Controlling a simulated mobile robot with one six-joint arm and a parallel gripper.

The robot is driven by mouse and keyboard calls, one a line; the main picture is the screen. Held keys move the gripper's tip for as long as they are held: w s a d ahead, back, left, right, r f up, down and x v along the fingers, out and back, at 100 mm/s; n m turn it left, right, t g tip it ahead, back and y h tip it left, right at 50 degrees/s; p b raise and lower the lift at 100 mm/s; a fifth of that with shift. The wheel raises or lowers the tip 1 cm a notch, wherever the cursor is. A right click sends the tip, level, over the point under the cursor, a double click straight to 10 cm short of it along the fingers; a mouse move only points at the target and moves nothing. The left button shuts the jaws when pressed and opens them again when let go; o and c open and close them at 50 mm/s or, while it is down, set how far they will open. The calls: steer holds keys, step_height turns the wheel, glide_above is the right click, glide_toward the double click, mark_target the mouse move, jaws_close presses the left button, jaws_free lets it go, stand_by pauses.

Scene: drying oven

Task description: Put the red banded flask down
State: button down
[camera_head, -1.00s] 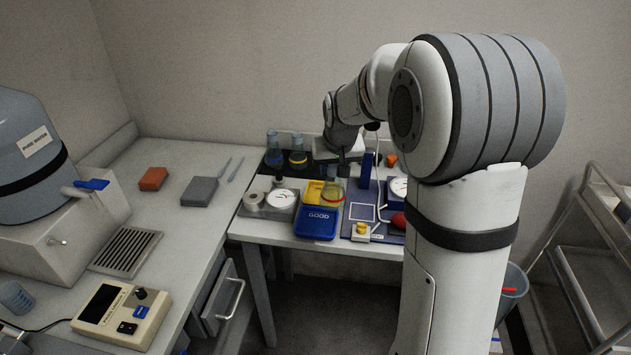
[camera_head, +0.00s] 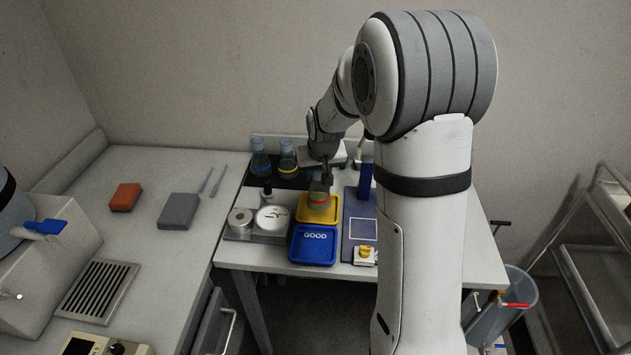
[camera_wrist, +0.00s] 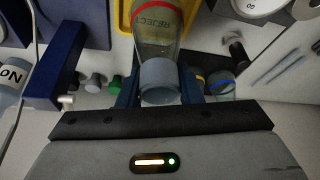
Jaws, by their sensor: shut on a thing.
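My gripper (camera_head: 325,177) is shut on the neck of the red banded flask (camera_head: 320,194), a clear flask with a red ring. The flask is upright over the yellow tray (camera_head: 304,213); I cannot tell whether its base touches the tray. In the wrist view, the jaws (camera_wrist: 159,88) stand on both sides of the neck of the flask (camera_wrist: 157,48). The word REJECT shows through its glass, and part of the yellow tray (camera_wrist: 122,18) shows beyond it.
A blue tray (camera_head: 313,257) marked GOOD sits in front of the yellow one. A dial device (camera_head: 272,219) stands left. Flasks with blue (camera_head: 261,163) and yellow (camera_head: 288,163) bands stand behind. A blue post (camera_head: 365,180) and blue mat (camera_head: 350,245) are at right.

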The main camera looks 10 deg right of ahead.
mark_target(318, 181)
steer(key=shift+f, duration=1.6)
steer(key=shift+s, duration=0.1)
steer(key=c, duration=1)
jaws_free()
steer(key=b+v, duration=0.1)
steer(key=v, duration=1.1)
steer(key=shift+g, duration=0.8)
steer(key=s, duration=1.6)
steer(key=s+r, duration=0.1)
steer(key=s, duration=0.8)
steer(key=shift+a, duration=0.1)
